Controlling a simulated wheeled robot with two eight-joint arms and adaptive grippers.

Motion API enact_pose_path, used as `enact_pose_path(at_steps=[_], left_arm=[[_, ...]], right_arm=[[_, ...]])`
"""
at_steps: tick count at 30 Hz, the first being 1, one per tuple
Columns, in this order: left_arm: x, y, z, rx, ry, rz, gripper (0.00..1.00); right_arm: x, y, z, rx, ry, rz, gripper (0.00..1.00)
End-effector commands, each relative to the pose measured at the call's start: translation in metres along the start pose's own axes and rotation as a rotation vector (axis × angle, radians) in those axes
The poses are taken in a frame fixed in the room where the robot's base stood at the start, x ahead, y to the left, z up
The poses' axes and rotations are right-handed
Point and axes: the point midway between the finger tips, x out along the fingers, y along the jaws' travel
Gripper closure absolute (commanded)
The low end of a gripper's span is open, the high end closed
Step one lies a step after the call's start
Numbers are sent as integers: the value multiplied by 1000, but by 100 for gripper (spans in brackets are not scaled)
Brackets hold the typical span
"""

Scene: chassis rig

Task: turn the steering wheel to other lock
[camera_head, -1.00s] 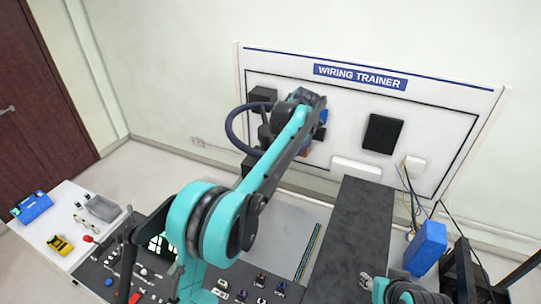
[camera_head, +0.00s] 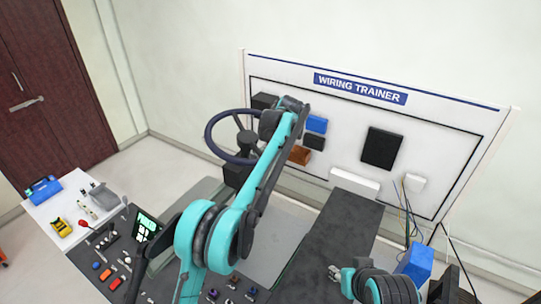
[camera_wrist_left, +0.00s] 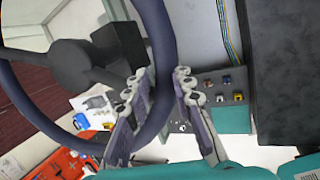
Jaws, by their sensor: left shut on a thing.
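The dark steering wheel (camera_head: 209,131) stands in front of the wall board in the head view, with spokes meeting at a dark hub. In the left wrist view its thick rim (camera_wrist_left: 160,60) curves down between the fingers of my left gripper (camera_wrist_left: 165,92), which is shut on it. In the head view my left arm hides the grip at the wheel's right side. My right gripper (camera_head: 335,273) is low in the head view, over the dark bench and away from the wheel; its finger opening is too small to tell.
The Wiring Trainer board (camera_head: 440,125) stands behind, carrying blue, black and orange boxes. A dark bench top (camera_head: 330,225) lies to the right. A control panel (camera_head: 100,262) with coloured buttons and a lit screen is at lower left, beside a white table (camera_head: 65,240).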

Motion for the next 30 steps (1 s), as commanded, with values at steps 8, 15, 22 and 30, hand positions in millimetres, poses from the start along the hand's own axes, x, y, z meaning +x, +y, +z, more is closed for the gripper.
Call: enact_pose_path(at_steps=[8,15,22,30], left_arm=[[0,-1,2,-3,-6,-2,59],[0,0,1,-2,-3,0,56],[-14,0,1,-2,-3,0,56],[-72,-1,2,1,-3,0,56]], right_arm=[[0,0,0,0,0,0,60],[0,0,0,0,0,0,60],[0,0,0,0,0,0,60],[0,0,0,0,0,0,60]])
